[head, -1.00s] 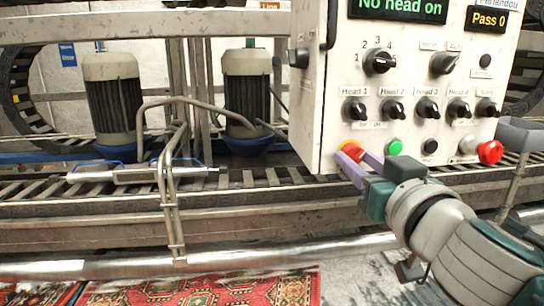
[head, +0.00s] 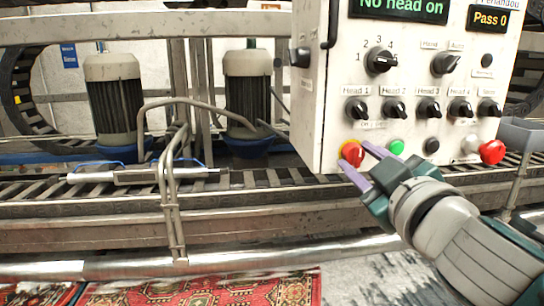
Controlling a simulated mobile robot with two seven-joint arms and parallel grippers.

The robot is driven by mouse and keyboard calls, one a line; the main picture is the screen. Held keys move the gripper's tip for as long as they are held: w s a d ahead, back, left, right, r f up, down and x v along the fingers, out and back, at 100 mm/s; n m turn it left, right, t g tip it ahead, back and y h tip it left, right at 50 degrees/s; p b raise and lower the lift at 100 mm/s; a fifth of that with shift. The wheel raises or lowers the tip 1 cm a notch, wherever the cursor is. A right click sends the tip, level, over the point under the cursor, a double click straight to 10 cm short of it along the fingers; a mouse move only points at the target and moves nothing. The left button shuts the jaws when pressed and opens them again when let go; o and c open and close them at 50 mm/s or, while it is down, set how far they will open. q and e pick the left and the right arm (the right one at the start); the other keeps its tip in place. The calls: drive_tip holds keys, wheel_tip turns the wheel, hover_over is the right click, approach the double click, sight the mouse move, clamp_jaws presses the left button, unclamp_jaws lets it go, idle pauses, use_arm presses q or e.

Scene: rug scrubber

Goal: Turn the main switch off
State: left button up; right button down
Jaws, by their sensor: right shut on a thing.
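The main switch, a red knob on a yellow base (head: 352,153), sits at the lower left corner of the white control panel (head: 330,130). My right gripper (head: 354,152) reaches it from the lower right. Its two purple fingers lie on either side of the red knob and are shut on it. The fingers hide part of the knob's lower right side. The panel's green display (head: 400,7) reads "No head on" and the small one (head: 488,18) reads "Pass 0". My left gripper is not in view.
A green button (head: 396,147), a black button (head: 432,145) and a red mushroom button (head: 492,152) line the panel's bottom. Black head knobs (head: 395,109) sit above. Metal rails and a bent pipe (head: 170,200) stand left. A red rug (head: 220,290) lies below.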

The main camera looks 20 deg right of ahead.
drive_tip(key=n, duration=0.4)
drive_tip(key=shift+n, duration=2.2)
drive_tip(key=shift+c, duration=2.4)
unclamp_jaws()
